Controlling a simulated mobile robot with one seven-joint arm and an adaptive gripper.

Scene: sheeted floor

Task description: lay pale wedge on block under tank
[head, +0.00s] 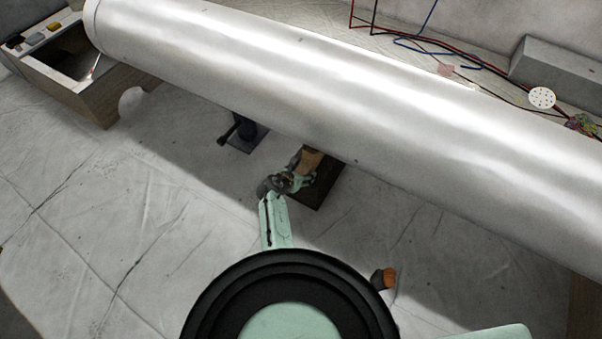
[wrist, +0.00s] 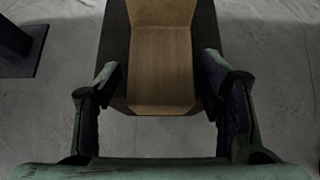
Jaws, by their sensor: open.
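The tank (head: 330,75) is a large pale cylinder across the head view. Beneath its near side a dark flat block (head: 322,193) lies on the floor sheet. The pale wooden wedge (head: 309,160) is over this block, partly hidden by the tank and my gripper. In the wrist view the wedge (wrist: 160,75) shows two brown faces, with the dark block (wrist: 116,45) around it. I cannot tell whether they touch. My gripper (wrist: 160,72) is open, one finger on each side of the wedge's near end; it also shows in the head view (head: 300,178).
A dark stand (head: 247,132) on a plate is left of the block, under the tank. A small dark piece with an orange end (head: 386,278) lies right of my arm. A wooden box (head: 75,70) stands at the left. Cables (head: 440,50) run behind the tank. The left floor is clear.

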